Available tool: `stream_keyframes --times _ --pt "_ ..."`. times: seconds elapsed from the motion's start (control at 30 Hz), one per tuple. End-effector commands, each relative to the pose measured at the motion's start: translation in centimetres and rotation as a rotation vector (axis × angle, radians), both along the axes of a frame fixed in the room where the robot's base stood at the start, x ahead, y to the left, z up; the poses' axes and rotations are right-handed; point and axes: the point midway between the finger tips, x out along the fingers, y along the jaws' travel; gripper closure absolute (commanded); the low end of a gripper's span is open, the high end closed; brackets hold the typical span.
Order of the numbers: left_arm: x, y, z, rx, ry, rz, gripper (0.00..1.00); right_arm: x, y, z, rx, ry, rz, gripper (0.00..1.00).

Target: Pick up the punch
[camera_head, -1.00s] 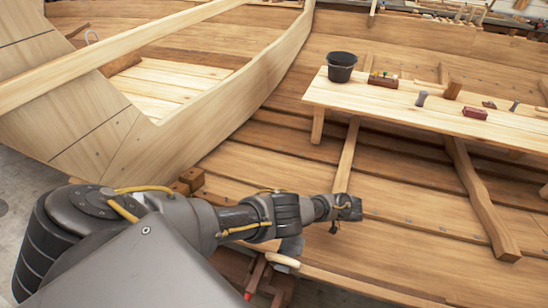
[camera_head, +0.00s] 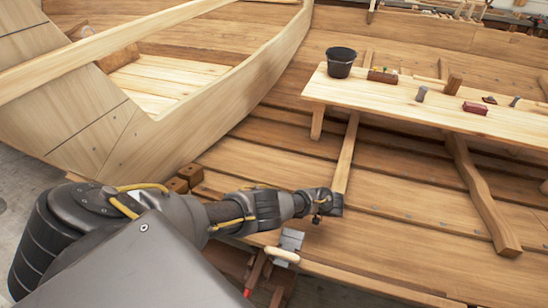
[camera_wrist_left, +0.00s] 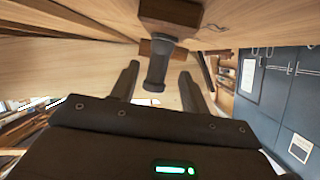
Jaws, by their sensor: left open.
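A short grey cylinder (camera_head: 421,94) stands on the plank bench and looks like the punch, though it is too small to be sure. A second small grey piece (camera_head: 515,101) is farther right on the bench. My left gripper (camera_head: 333,204) is in front of the bench, well apart from both in the picture. In the left wrist view its two fingers (camera_wrist_left: 158,90) are open. A dark grey tool with a flared end (camera_wrist_left: 157,68) shows between and beyond them, not visibly gripped. I cannot tell which bench piece it is. My right gripper is not in view.
A grey piece with a pale handle (camera_head: 283,255) lies below my left arm. The hull side (camera_head: 215,95) rises at the left.

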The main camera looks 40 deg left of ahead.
Motion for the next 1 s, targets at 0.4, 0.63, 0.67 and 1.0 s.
stream_keyframes --times 0.4,0.63,0.67,1.0 --pt "-1.2 4.1 -1.7 0.0 -0.001 0.0 0.54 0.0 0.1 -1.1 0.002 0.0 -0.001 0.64" --pt "-1.2 4.1 -1.7 0.001 0.0 0.001 0.61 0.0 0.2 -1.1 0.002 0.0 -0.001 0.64" --pt "-1.2 4.1 -1.7 0.001 0.0 0.001 0.65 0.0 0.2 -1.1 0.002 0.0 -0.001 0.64" --pt "-1.2 4.1 -1.7 0.001 0.0 0.001 1.0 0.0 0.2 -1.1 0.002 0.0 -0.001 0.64"
